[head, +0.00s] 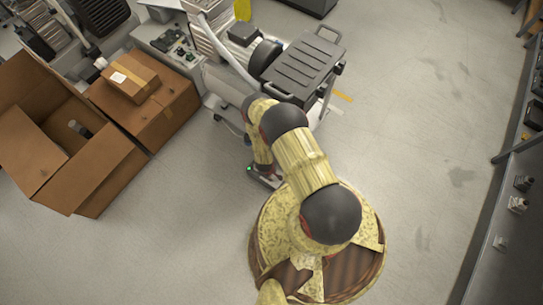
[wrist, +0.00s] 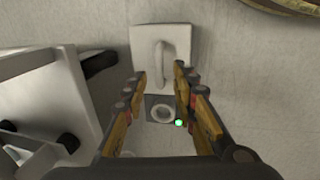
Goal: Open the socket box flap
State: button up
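A pale square flap (wrist: 178,45) with a raised loop handle (wrist: 158,58) is at the top middle of the wrist view. Just below it in the picture is a grey square socket face (wrist: 150,102) with a round pale ring (wrist: 162,113), uncovered. A small green light shows beside the ring, by the right finger. My gripper (wrist: 160,74) is open and empty, with its fingers on either side of the handle's lower end. I cannot tell whether a finger touches the flap. In the head view my arm mostly hides my gripper (head: 264,178), and the socket box cannot be made out.
A white-framed cart (wrist: 45,95) with black casters stands close left of my gripper. In the head view it carries a dark case (head: 305,65). An open cardboard box (head: 60,140) and a closed one (head: 165,110) are at left. Floor (head: 420,120) is clear at right.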

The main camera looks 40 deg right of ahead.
aim_at(273, 176)
jog(key=shift+w+d+f+b, duration=0.1)
jog(key=shift+d+f+b, duration=0.1)
jog(key=shift+f, duration=0.55)
jog(key=shift+w+d+f+b, duration=0.1)
jog(key=shift+f+b, duration=0.1)
jog(key=shift+f, duration=0.5)
jog(key=shift+s, duration=0.1)
jog(key=shift+c, duration=0.8)
grip_shut()
